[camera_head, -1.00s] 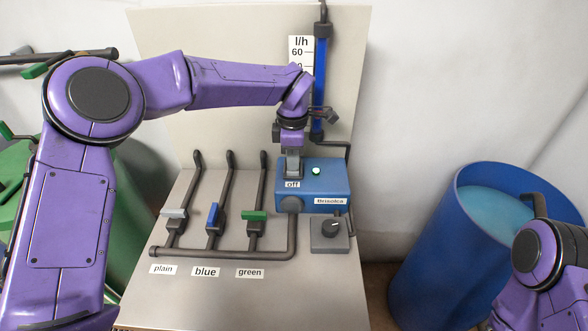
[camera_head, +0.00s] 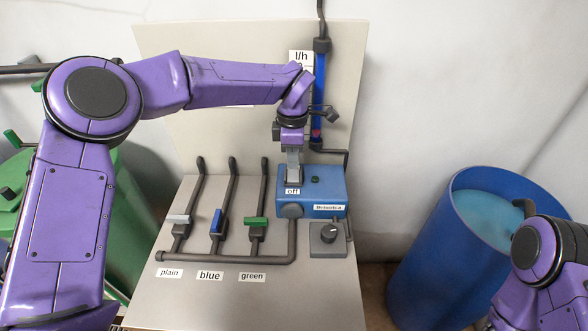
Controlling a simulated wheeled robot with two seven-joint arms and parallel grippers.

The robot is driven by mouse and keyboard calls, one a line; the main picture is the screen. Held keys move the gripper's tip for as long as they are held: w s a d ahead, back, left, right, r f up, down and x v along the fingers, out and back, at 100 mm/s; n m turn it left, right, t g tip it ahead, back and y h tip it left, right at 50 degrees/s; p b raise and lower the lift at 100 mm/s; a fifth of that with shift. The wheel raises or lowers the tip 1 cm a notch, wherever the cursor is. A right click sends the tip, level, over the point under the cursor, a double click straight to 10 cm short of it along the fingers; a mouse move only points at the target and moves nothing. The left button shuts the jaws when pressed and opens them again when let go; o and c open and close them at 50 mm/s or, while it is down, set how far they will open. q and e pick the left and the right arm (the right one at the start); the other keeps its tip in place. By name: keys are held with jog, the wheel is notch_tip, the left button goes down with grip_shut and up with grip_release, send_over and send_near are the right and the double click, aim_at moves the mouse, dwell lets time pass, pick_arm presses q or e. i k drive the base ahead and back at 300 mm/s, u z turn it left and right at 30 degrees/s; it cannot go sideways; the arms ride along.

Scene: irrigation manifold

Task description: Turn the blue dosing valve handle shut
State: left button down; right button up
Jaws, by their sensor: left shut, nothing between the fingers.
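The blue valve handle (camera_head: 217,219) sits on the middle pipe, above the "blue" label, and lies roughly along that pipe. The white-grey plain handle (camera_head: 178,219) and the green handle (camera_head: 256,222) lie across their pipes. My left gripper (camera_head: 293,181) points down at the top of the blue pump box (camera_head: 323,196), just behind its "off" label. It is shut and empty, and whether it touches the box I cannot tell. The pump's lamp (camera_head: 315,179) is dark green, unlit. My right arm shows at the lower right, its gripper out of view.
A flow tube (camera_head: 320,80) with a red float (camera_head: 316,133) near its bottom stands behind my left wrist. A grey dial box (camera_head: 328,239) sits right of the valves. A blue barrel (camera_head: 440,250) stands at right, a green tank (camera_head: 140,215) at left. The front panel is clear.

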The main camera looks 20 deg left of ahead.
aim_at(218, 214)
jog(key=k, duration=1.5)
